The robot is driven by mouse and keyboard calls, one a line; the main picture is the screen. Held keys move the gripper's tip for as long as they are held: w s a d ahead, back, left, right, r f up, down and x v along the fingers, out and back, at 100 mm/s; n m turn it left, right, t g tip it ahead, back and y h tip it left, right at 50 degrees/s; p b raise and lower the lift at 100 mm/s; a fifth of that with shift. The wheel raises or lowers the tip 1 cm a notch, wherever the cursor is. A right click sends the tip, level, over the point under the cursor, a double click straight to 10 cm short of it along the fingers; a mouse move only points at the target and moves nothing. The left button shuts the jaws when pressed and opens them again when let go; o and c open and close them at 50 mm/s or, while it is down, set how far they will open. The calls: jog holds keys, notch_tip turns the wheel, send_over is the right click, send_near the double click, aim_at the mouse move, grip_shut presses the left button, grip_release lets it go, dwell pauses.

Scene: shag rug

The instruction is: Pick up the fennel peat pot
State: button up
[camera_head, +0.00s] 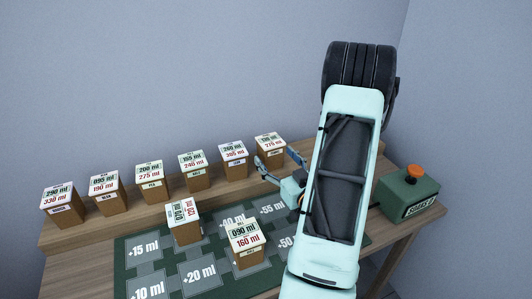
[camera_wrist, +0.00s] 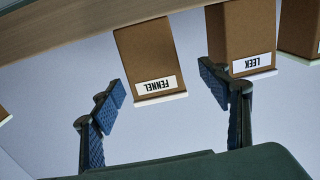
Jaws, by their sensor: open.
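The fennel peat pot (camera_wrist: 152,55) is a brown tapered block with a white label reading FENNEL, upside down in the wrist view. It appears to be the rightmost visible pot (camera_head: 270,146) on the raised wooden shelf in the head view, where its small label is hard to read. My gripper (camera_head: 278,160) is open and empty, with its blue fingers reaching toward that pot. In the wrist view the fingertips lie on either side of the fennel pot, the right one overlapping the leek pot (camera_wrist: 243,35). Whether they touch either pot cannot be told.
Several similar pots line the shelf (camera_head: 108,220) to the left. Two more, one turned (camera_head: 184,222) and one upright (camera_head: 246,244), stand on the green marked mat (camera_head: 136,250). A green box with an orange button (camera_head: 412,173) is at right. My arm hides part of the table.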

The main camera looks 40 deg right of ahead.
aim_at(263, 138)
jog(key=shift+w, duration=0.2)
jog(key=w, duration=0.2)
jog(key=w+d, duration=0.1)
jog(key=w, duration=0.1)
jog(key=shift+w, duration=0.3)
jog(key=w, duration=0.1)
jog(key=w+d, duration=0.1)
jog(key=w, duration=0.1)
jog(key=w+p, duration=0.1)
jog(key=shift+w+d+r, duration=0.25)
jog(key=shift+w+r, duration=0.05)
jog(key=shift+r, duration=0.05)
jog(key=shift+w+d, duration=0.1)
jog(key=shift+w, duration=0.25)
jog(key=shift+c, duration=0.3)
jog(key=c, duration=1.7)
grip_shut()
